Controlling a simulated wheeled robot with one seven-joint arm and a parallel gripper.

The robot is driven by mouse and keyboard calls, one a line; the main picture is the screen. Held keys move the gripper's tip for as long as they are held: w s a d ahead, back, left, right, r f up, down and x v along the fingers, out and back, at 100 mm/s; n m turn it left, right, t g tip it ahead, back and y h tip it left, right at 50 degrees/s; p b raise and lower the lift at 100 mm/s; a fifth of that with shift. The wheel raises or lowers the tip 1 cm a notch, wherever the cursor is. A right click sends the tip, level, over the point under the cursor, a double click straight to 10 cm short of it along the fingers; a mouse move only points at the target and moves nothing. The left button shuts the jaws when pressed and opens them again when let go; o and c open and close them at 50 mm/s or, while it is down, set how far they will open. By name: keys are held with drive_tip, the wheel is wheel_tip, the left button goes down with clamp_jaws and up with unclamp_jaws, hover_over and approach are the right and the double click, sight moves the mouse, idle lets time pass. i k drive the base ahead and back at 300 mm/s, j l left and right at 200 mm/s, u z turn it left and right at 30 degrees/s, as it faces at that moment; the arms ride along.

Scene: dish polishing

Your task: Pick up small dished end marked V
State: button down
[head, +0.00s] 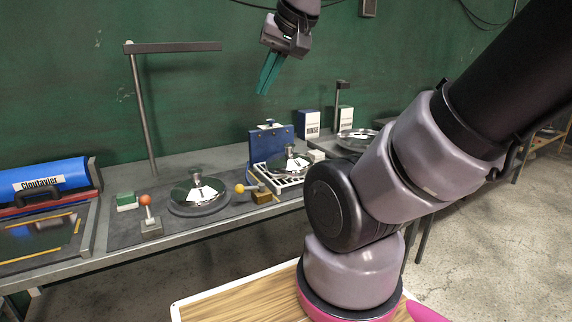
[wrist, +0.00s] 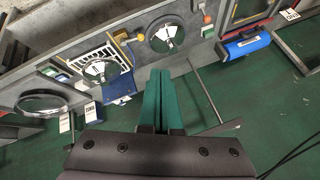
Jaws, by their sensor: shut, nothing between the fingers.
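A shiny dished end (head: 185,200) with a knob and a white label sits on a round pad on the bench. A second dished end (head: 277,165) with a label lies on a white rack. Both also show in the wrist view, the first near top centre (wrist: 158,42) and the second to its left (wrist: 96,77). I cannot read a V on either label. My gripper (head: 264,88) is raised over the back of the bench, in front of the green wall, with its teal fingers shut and empty. In the wrist view, the fingers (wrist: 160,85) are clear of both dished ends.
A round metal dish (head: 345,142) stands further right, near the Rinse box (head: 308,123). A lamp post (head: 143,110) rises behind the first dished end. A red-knobbed lever (head: 149,222), a blue panel (head: 262,143) and a blue Cloutavier case (head: 45,178) also occupy the bench.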

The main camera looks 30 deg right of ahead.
sight(288, 164)
drive_tip(key=i+l+z, duration=0.15)
drive_tip(key=z, duration=0.2)
drive_tip(key=i+l+z, duration=0.15)
drive_tip(key=z, duration=0.2)
drive_tip(key=i+l+z, duration=0.1)
drive_tip(key=i+z, duration=0.25)
drive_tip(key=k, duration=0.15)
